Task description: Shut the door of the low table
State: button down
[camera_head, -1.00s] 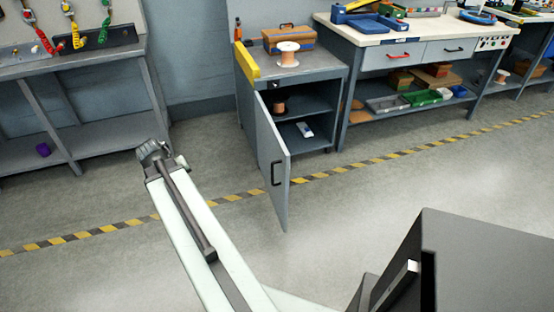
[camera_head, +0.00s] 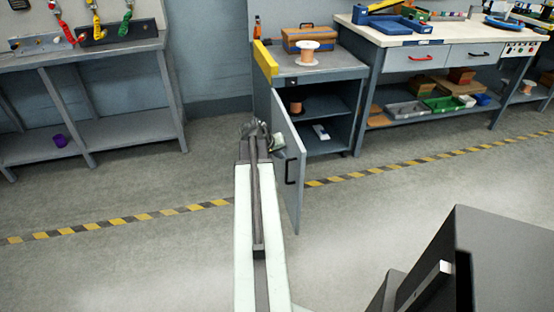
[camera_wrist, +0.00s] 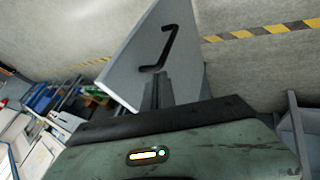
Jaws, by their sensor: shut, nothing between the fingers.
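The low table (camera_head: 333,72) is a grey cabinet with a yellow strip on its left edge. Its grey door (camera_head: 287,140) stands wide open, swung out toward me from the left side, with a black handle (camera_head: 291,170) on its outer face. In the wrist view the door (camera_wrist: 135,68) and the handle (camera_wrist: 165,48) are just beyond the fingers. My gripper (camera_head: 262,130) is shut and empty, beside the door's outer face, left of the handle. The fingers (camera_wrist: 157,88) overlap the door in the wrist view; I cannot tell whether they touch it.
A spool (camera_head: 308,51) and a brown toolbox (camera_head: 311,38) stand on the low table. A workbench (camera_head: 420,40) is to its right and a grey bench (camera_head: 95,50) to its left. A yellow-black floor stripe (camera_head: 150,217) runs across.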

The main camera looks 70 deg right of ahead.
aim_at(296, 157)
jog(key=s+d, duration=0.1)
jog(key=s+d+f, duration=0.1)
jog(key=s+d, duration=0.1)
jog(key=shift+s+d+f, duration=0.3)
jog(key=shift+d, duration=0.05)
